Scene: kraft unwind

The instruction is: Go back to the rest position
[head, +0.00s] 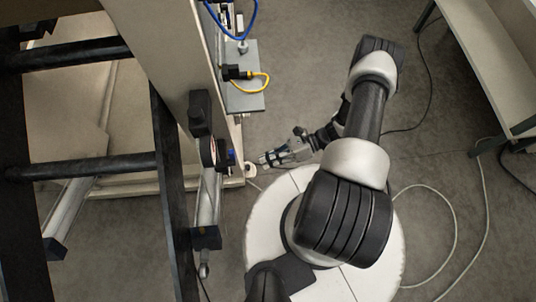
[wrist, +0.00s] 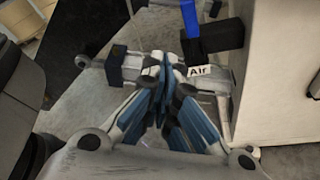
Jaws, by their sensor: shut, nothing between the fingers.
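My gripper (head: 268,157) is shut and empty, close to the right side of the machine in the head view. Its fingertips point left toward a small part with a blue piece (head: 231,157); I cannot tell whether they touch. In the wrist view my gripper (wrist: 163,70) shows its blue-padded fingers together in the middle. My arm is bent above my round white base.
The cream machine panel (head: 182,50) and black frame bars (head: 85,168) fill the left. A metal plate with a yellow cable (head: 262,82) juts out above my gripper. A table (head: 487,62) stands at upper right. Cables (head: 452,215) lie on the floor at right.

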